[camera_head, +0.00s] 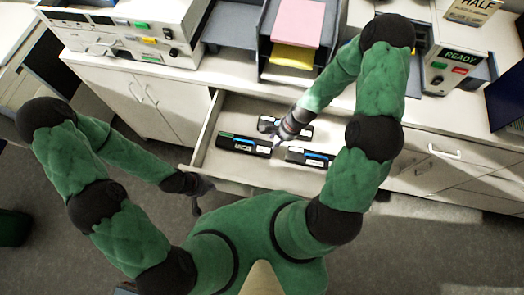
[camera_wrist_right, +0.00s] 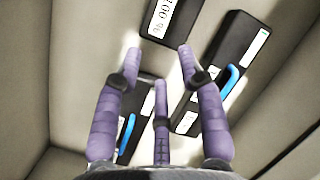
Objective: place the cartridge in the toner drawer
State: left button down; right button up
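Black cartridges with white labels lie in the open toner drawer (camera_head: 215,158): a left one (camera_head: 238,145), a back one (camera_head: 268,122) and a right one (camera_head: 300,157). Blue strips show on them. My right gripper (camera_head: 279,143) is over the drawer among them and partly hides the back one. In the right wrist view its purple fingers (camera_wrist_right: 160,68) are spread, with nothing held between them. That view shows one cartridge (camera_wrist_right: 170,18) beyond the fingertips, another (camera_wrist_right: 228,55) to the right, and one (camera_wrist_right: 133,112) partly hidden behind the fingers. My left gripper (camera_head: 198,202) is outside the drawer's left front corner; its fingers are too small to read.
The counter above holds a grey tray (camera_head: 262,62) with pink and yellow paper, a white machine (camera_head: 160,25) at left and a machine with a READY sign (camera_head: 460,56) at right. Closed cabinet doors (camera_head: 140,95) flank the drawer. A dark green bin (camera_head: 14,225) stands far left.

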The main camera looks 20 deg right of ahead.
jog(key=s+a+f+n, duration=0.2)
jog(key=s+a+n, duration=0.7)
jog(key=a+n, duration=0.1)
jog(key=shift+f+n+g, duration=0.3)
jog(key=shift+f+n, duration=0.05)
jog(key=shift+n, duration=0.25)
